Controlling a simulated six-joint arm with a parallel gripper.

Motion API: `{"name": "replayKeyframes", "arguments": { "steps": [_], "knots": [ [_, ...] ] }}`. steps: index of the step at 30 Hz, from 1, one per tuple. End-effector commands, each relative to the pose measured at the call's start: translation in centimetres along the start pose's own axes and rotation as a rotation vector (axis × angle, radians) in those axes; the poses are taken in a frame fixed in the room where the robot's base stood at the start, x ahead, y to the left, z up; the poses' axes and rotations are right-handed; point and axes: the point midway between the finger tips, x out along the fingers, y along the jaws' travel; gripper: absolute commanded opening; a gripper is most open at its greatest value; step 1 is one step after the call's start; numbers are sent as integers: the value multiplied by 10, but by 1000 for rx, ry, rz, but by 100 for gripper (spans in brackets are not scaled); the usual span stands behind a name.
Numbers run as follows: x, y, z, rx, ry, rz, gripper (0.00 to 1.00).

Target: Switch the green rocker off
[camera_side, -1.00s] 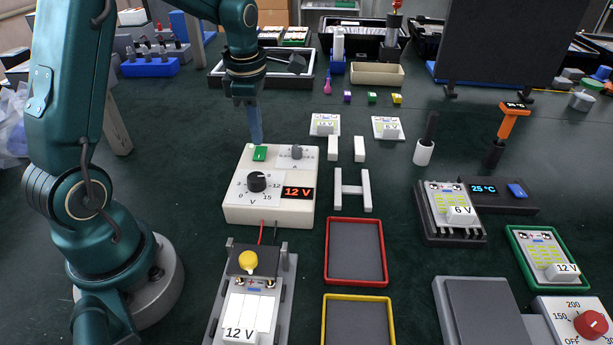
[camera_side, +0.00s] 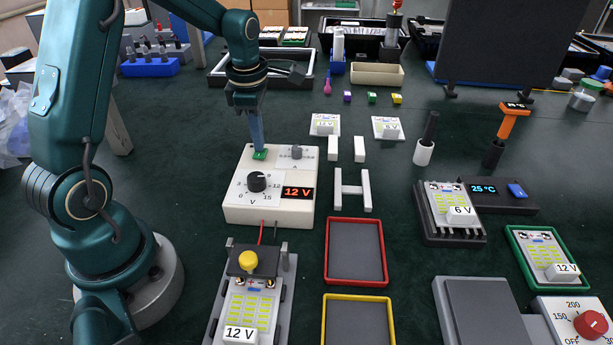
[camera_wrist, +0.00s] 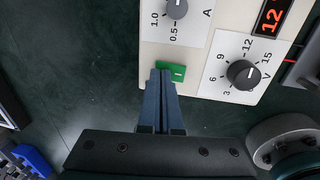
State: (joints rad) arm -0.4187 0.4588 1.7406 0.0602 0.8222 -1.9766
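The green rocker (camera_side: 260,156) is on the top of the cream power supply (camera_side: 240,210), near its far left corner. My gripper (camera_side: 257,148) points down with its fingertips at the rocker, apparently touching it. In the wrist view, the two blue fingers (camera_wrist: 160,73) are together with nothing between them, and they cover part of the rocker (camera_wrist: 178,72). The supply's display (camera_side: 298,192) reads 12 V. The 12 V module (camera_side: 250,308) in the grey fixture in front shows yellow-green cells and does not glow.
The voltage knob (camera_side: 257,181) and the smaller current knob (camera_side: 296,152) stand up from the supply near the rocker. Red and black leads run to the fixture's yellow-knobbed clamp (camera_side: 248,262). A red-rimmed tray (camera_side: 328,252) lies to the right. Bench left of the supply is clear.

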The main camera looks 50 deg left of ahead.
Motion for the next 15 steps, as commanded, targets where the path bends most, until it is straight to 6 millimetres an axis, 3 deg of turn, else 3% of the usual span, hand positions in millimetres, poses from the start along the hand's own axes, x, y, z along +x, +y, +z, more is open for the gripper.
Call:
{"name": "replayKeyframes", "arguments": {
  "steps": [9, 15],
  "knots": [
    [0, -17, 0, 2, 5, -17, 0],
    [-1, -18, 0, 2, 4, -13, 0]
  ]
}}
